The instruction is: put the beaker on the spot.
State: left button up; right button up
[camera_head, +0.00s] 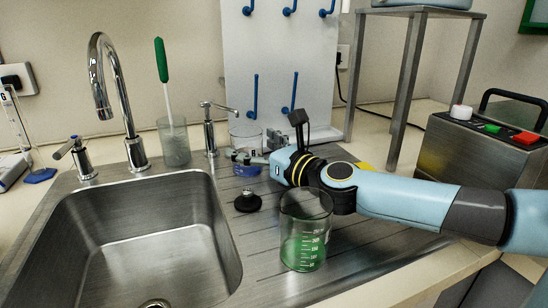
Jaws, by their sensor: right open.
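A clear beaker with green liquid (304,252) stands upright on the ribbed steel drainboard, in front of my right arm. A second clear vessel (243,126) stands farther back, with blue showing low down; my right gripper partly hides it. My right gripper (246,153) is open at this vessel, its fingers pointing left; I cannot tell whether they touch it. A yellow patch (366,166) shows just behind my right arm, partly hidden; I cannot tell whether it is the spot. My left gripper is not in view.
The sink (130,250) lies open at left, with a tall faucet (105,85) behind it. A glass with a green-handled brush (174,145) stands behind the sink. A black stopper (248,201) lies on the drainboard. A metal stand (408,85) and steel device (470,150) are at right.

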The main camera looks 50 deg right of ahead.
jog(key=s, duration=0.6)
jog(key=s+a, duration=0.1)
jog(key=s, duration=0.2)
jog(key=shift+s, duration=0.25)
